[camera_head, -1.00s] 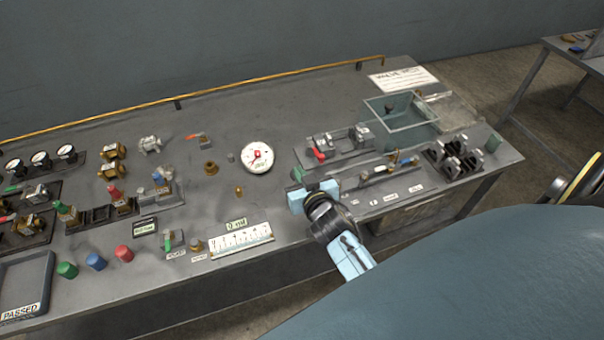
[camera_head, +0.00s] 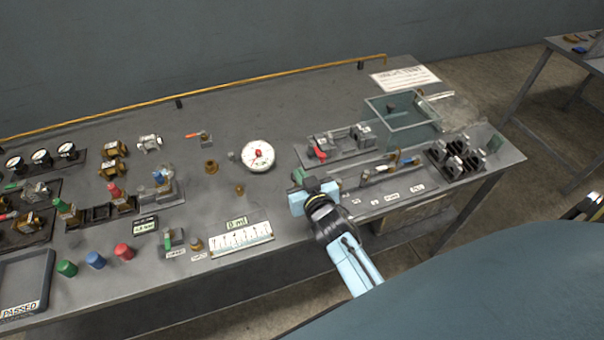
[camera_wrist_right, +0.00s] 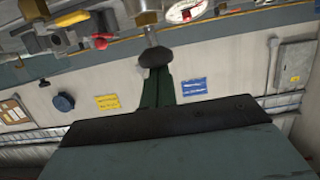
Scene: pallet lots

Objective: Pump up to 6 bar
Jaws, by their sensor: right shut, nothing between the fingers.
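A round white pressure gauge (camera_head: 258,156) with a red needle stands in the middle of the bench; its figures are too small to read. My right gripper (camera_head: 298,176) is shut and empty, low over the front of the bench, just right of and nearer than the gauge. In the right wrist view its dark green fingers (camera_wrist_right: 168,92) point at a black knob (camera_wrist_right: 155,57) on a metal stem (camera_wrist_right: 150,35). The fingertips overlap the knob in the picture; I cannot tell whether they touch it. In the head view my gripper hides the knob. My left gripper is not in view.
A clear box (camera_head: 400,118) and a fixture with a red lever (camera_head: 319,152) stand behind right. Small valves, coloured caps and a PASSED tray (camera_head: 22,285) are at left. A yellow pipe (camera_head: 260,82) runs along the back.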

